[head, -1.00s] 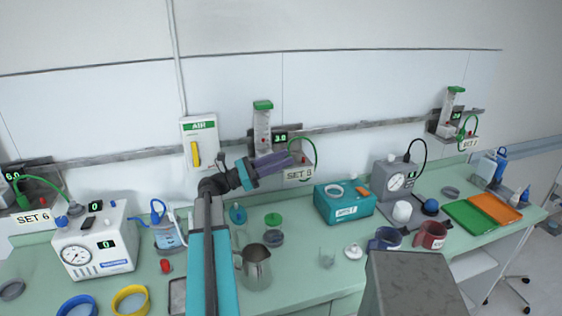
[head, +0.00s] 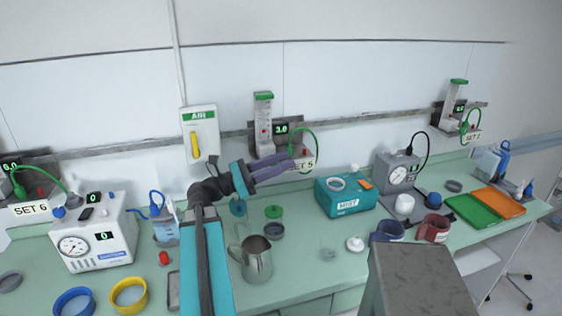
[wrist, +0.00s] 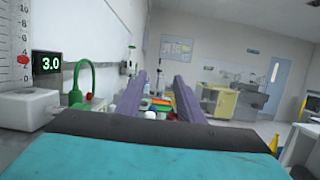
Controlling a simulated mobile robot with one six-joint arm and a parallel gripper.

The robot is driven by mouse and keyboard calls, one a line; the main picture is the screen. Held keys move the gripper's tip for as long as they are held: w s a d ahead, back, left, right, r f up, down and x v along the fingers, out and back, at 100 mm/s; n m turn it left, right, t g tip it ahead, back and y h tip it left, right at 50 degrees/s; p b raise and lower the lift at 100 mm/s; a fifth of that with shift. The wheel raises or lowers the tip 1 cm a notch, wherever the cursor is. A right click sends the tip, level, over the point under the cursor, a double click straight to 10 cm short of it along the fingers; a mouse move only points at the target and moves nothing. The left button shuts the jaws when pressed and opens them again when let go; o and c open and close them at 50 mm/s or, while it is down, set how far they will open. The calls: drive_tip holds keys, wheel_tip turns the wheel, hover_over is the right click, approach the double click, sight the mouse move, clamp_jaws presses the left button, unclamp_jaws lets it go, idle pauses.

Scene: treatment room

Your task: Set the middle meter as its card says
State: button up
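The middle meter (head: 263,128) is a clear upright tube with a green cap on the wall rail. Its display (head: 281,129) reads 3.0, and the same display in the wrist view (wrist: 49,64) also reads 3.0. A red float (wrist: 23,60) sits in the tube. The card (head: 302,165) below reads SET and a digit that looks like 5; a finger partly covers it. A green hose (head: 306,131) loops beside the meter. My gripper (head: 289,164) is open and empty in front of the meter's lower part; its purple fingers are apart in the wrist view (wrist: 160,82). Whether it touches is unclear.
An AIR box (head: 199,133) is on the wall left of the meter. A teal MIST box (head: 346,203), a metal jug (head: 257,260) and a grey gauge unit (head: 397,174) stand on the green counter. A left meter reads 6.0; another meter (head: 455,105) is at right.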

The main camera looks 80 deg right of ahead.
drive_tip(key=shift+s+a+f+b, duration=0.1)
drive_tip(key=shift+a+b, duration=0.85)
drive_tip(key=shift+b, duration=0.1)
drive_tip(key=a+b, duration=0.1)
drive_tip(key=b, duration=0.3)
drive_tip(key=shift+s+a, duration=0.1)
drive_tip(key=shift+a, duration=0.2)
drive_tip(key=shift+a+r, duration=0.2)
drive_tip(key=shift+r, duration=0.15)
